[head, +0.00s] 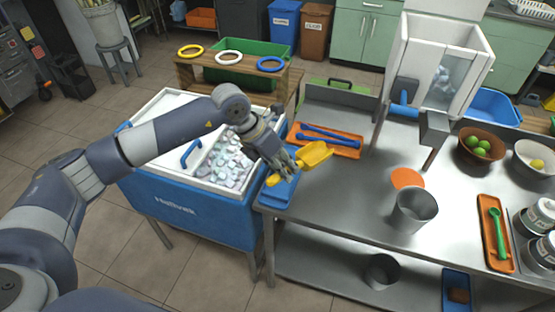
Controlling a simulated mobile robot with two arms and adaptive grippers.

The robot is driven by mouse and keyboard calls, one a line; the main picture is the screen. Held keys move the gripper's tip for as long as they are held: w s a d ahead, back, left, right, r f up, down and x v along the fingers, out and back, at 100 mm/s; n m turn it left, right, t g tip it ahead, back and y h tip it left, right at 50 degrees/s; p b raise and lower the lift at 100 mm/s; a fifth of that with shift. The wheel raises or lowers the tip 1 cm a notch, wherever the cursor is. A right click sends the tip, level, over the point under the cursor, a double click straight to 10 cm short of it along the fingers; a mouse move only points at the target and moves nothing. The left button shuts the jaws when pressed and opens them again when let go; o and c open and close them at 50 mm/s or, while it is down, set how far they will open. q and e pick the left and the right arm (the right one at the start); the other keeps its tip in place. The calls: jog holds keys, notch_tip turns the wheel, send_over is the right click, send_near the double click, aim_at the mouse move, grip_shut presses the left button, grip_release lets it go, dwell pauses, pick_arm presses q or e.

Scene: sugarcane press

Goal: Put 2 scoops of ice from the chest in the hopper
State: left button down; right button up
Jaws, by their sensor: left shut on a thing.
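My left gripper (285,168) is shut on a yellow scoop (314,156). It holds the scoop at the left edge of the steel table, above a blue tray (272,195). The scoop's bowl points right; I cannot make out any ice in it. The blue ice chest (190,210) stands left of the table, its opening showing whitish ice cubes (222,168) below my wrist. The white hopper (408,50) with a clear front stands at the back right of the table; pale bluish shapes show behind the clear panel. My right gripper is not in view.
An orange tray with blue tongs (330,138) lies just beyond the scoop. A metal cup (414,210) and an orange disc (407,178) stand mid-table. Bowls (480,148) and an orange tray with a green spoon (497,232) are at the right. The front left tabletop is clear.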

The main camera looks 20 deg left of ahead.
pick_arm(q)
jog(key=w+a+f+n+b, duration=0.1)
jog(key=f+n+b, duration=0.1)
jog(key=f, duration=0.1)
jog(key=w+a+f+n+t+y+b, duration=0.1)
jog(key=f+n, duration=0.1)
jog(key=f, duration=0.1)
jog(key=w+a+f+n+t+y+b, duration=0.1)
jog(key=f+n+b, duration=0.1)
jog(key=f, duration=0.1)
jog(key=shift+w+b, duration=0.35)
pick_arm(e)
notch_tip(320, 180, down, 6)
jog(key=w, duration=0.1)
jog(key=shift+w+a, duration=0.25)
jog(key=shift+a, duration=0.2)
pick_arm(q)
jog(key=shift+d, duration=0.1)
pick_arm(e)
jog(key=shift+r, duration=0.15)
